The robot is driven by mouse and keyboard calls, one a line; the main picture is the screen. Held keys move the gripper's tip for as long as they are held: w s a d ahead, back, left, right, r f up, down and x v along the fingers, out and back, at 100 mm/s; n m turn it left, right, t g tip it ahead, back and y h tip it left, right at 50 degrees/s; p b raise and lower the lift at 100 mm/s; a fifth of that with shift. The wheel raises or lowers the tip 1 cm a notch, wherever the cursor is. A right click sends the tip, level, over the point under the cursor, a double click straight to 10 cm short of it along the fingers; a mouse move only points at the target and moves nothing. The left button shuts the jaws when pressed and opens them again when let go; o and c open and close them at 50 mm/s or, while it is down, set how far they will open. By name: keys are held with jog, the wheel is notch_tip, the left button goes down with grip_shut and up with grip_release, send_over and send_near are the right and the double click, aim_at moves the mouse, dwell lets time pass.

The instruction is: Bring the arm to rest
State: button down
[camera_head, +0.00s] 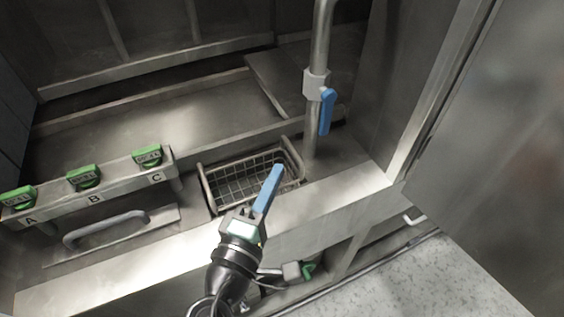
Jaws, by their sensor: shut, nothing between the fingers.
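My arm reaches up from the bottom middle of the view. My gripper (277,170) has blue fingers, pressed together with nothing between them. In the picture, the fingers overlap the front right part of a wire basket (229,187) and hide some of it. I cannot tell how high the fingertips are above the basket.
A vertical pipe (320,60) with a blue valve lever (327,112), hanging down, stands right of the basket. Green knobs (84,178) above letters A, B, C and a grey handle (105,228) are at left. A large panel (500,140) fills the right. Speckled floor (450,280) shows at lower right.

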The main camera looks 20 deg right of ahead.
jog(key=shift+s, duration=0.25)
jog(key=shift+w+r, duration=0.1)
jog(key=w+a+r+m+t+y+p, duration=0.1)
jog(key=w+a+r+m+t+y, duration=0.2)
jog(key=r, duration=0.8)
jog(key=w+a+r+m+t+y, duration=0.1)
jog(key=w+a+r+m+t, duration=0.2)
jog(key=r, duration=0.8)
jog(key=s+a+r+m+t+y, duration=0.1)
jog(key=s+a+r+t+y, duration=0.2)
jog(key=r, duration=0.9)
jog(key=s+a+r+m+t+y+p, duration=0.1)
jog(key=s+a+r+m+t+y, duration=0.1)
jog(key=s+r+t+y, duration=0.3)
jog(key=s+a+r, duration=0.1)
jog(key=s+r, duration=0.2)
jog(key=r, duration=0.4)
jog(key=shift+r+m, duration=0.25)
jog(key=shift+m, duration=0.05)
